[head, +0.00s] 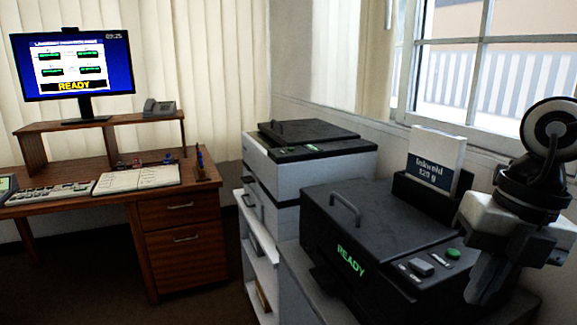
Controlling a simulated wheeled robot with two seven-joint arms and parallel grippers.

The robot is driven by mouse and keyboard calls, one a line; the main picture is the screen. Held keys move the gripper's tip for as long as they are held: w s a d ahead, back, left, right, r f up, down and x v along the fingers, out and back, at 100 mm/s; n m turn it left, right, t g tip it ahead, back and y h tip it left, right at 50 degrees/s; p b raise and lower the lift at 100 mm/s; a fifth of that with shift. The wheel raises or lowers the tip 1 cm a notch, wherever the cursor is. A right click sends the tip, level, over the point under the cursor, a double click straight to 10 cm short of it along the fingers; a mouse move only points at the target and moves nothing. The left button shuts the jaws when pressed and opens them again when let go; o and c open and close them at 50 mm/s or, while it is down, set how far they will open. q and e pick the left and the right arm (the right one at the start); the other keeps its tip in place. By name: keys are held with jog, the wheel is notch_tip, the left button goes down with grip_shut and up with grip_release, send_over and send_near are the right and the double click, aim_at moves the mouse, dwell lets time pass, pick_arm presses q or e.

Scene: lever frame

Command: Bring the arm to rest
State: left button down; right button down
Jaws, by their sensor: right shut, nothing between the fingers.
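My right arm (547,170) comes into the head view at the right edge, with a dark round wrist joint above a pale gripper body. My right gripper (486,284) points downward, in front of the right end of the black machine (330,225) in this view. Its fingers are shut and hold nothing. I cannot tell whether they touch the machine. The machine has a lid with a handle, a green READY sign, a green button (453,254) and small switches on top. My left gripper is not in view.
A grey and black printer (310,165) stands behind the black machine, on a white shelf unit (262,262). A box labelled Inkweld (437,160) stands at the machine's back. At left is a wooden desk (180,220) with a monitor (72,65) reading READY. Floor is clear between.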

jog(key=w+d+f+m+t+y, duration=0.1)
jog(key=d+f+m+t+y, duration=0.2)
jog(key=f+m+t, duration=0.55)
jog(key=w+d+f+m+t+y, duration=0.25)
jog(key=f+m+t, duration=0.35)
jog(key=f+m, duration=0.45)
jog(key=s+a+f+m+g+h, duration=0.2)
jog(key=s+a+f+m, duration=0.3)
jog(key=a+f+m, duration=0.1)
jog(key=s+a+f+m+g+h, duration=0.2)
jog(key=s+a+f+m, duration=0.3)
jog(key=a+f, duration=0.3)
jog(key=shift+s+a+f+m, duration=0.2)
jog(key=shift+s+f+m, duration=0.1)
jog(key=shift+f+m, duration=0.5)
